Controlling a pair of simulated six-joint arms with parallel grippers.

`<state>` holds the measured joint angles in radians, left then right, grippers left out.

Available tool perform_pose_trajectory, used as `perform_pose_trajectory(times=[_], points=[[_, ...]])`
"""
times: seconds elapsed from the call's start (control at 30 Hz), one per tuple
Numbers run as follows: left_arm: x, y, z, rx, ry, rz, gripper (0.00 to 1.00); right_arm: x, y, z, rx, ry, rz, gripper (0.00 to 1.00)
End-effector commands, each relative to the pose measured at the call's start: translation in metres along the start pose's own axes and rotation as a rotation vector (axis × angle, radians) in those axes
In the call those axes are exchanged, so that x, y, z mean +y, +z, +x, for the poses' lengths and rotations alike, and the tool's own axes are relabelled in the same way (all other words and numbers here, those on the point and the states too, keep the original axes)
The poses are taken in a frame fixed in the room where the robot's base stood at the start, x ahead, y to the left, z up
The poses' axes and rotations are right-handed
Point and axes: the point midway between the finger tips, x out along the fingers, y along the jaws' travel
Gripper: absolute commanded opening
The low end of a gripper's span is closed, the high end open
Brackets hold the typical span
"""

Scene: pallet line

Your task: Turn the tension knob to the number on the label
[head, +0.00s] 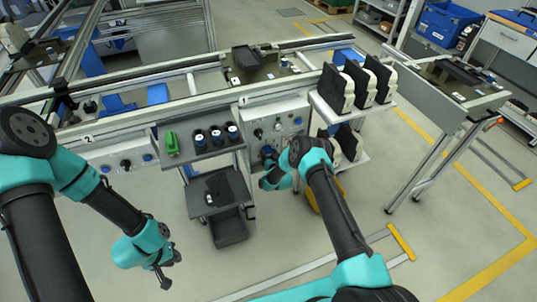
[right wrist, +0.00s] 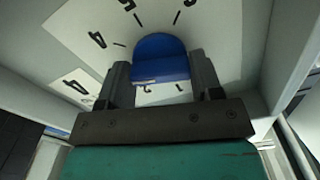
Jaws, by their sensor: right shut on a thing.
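The tension knob (right wrist: 160,58) is blue and sits on a white dial plate (right wrist: 215,30) with black numbers and tick marks. In the right wrist view my right gripper (right wrist: 162,82) has a finger on each side of the knob and is shut on it. Dial marks that look like 4 and 5 show at the upper left. A separate white label (right wrist: 72,92) at the left carries a digit that looks like 4, partly cut off. In the head view my right gripper (head: 267,160) is at the panel marked 1 (head: 283,120). My left gripper (head: 164,272) hangs low over the floor, apparently empty.
A small shelf cart (head: 200,155) with a green item (head: 172,143) and several dark cylinders stands left of the right gripper. A rack (head: 340,120) holding black and cream parts stands to its right. Floor around the left gripper is clear.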

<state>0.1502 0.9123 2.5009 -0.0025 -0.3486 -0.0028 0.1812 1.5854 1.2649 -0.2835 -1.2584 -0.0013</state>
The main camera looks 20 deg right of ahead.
Motion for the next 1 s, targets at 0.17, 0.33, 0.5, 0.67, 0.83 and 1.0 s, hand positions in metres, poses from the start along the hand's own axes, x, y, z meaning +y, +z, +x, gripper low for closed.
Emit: perform_pose_trajectory(times=[0.17, 0.33, 0.5, 0.67, 0.83, 1.0], points=[[0.0000, 0.0000, 0.0000, 0.000, 0.000, 0.000, 0.21, 0.0002, 0.0001, -0.0001, 0.000, 0.000, 0.166, 0.36], [0.0000, 0.0000, 0.0000, 0.000, 0.000, 0.000, 0.21, 0.0002, 0.0002, -0.0001, 0.000, 0.001, 0.310, 0.36], [0.0000, 0.0000, 0.0000, 0.000, 0.000, 0.000, 0.21, 0.0001, 0.0002, -0.0001, 0.000, 0.000, 0.420, 0.36], [0.0000, 0.0000, 0.0000, 0.000, 0.000, 0.000, 0.21, 0.0001, 0.0002, -0.0001, 0.000, 0.000, 0.485, 0.36], [0.0000, 0.0000, 0.0000, 0.000, 0.000, 0.000, 0.21, 0.0000, 0.0002, 0.0000, 0.000, 0.000, 0.516, 0.36], [0.0000, 0.0000, 0.0000, 0.000, 0.000, 0.000, 0.21, 0.0000, 0.0002, 0.0000, -0.001, 0.000, 0.520, 0.36]])
